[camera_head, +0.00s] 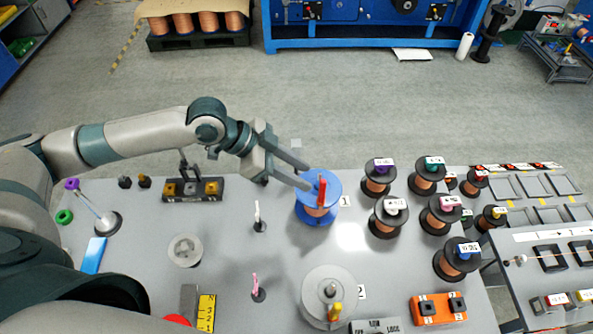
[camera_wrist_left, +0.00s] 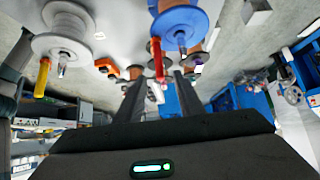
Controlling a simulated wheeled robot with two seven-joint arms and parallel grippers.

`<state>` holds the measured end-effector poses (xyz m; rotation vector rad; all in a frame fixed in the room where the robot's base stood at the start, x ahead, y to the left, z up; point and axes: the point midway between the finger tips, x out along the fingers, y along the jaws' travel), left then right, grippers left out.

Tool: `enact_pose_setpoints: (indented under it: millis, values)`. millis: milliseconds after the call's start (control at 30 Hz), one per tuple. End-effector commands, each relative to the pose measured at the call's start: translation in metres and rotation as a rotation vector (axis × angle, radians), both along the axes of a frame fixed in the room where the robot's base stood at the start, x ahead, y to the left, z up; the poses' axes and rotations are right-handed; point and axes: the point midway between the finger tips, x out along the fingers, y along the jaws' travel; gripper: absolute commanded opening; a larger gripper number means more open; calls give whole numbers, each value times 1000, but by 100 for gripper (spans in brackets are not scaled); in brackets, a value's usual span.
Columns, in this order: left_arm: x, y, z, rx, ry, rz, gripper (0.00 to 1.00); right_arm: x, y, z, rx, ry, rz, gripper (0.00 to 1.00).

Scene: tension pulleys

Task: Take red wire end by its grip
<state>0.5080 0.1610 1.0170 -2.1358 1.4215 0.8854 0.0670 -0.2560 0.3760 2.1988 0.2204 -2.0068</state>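The red wire-end grip (camera_head: 321,192) stands upright at the blue spool (camera_head: 303,213), near the back edge of the table. In the left wrist view the red grip (camera_wrist_left: 158,60) hangs beside the blue spool (camera_wrist_left: 185,22), ahead of and roughly between my fingertips. My left gripper (camera_head: 304,175) is open and empty, with its two fingers pointing toward the red grip from the left. Its fingers also show in the left wrist view (camera_wrist_left: 160,85). The red grip appears apart from both fingers. My right gripper is not in view.
A grey spool (camera_head: 318,290) with a yellow grip (camera_head: 336,312) stands at the front. Several black-flanged spools (camera_head: 388,218) stand to the right. Small white (camera_head: 258,217) and pink (camera_head: 255,284) posts stand left of the blue spool. An orange block (camera_head: 438,309) lies front right.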

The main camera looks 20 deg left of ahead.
Motion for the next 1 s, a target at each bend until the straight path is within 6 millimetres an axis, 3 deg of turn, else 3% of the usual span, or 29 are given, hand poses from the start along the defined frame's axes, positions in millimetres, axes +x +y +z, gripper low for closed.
enact_pose_setpoints:
  millis: [467,1000]
  values:
    - [11,-29,-34,-1,0,-2,34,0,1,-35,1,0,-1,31]
    - [22,-53,-57,-1,1,0,34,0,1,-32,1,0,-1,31]
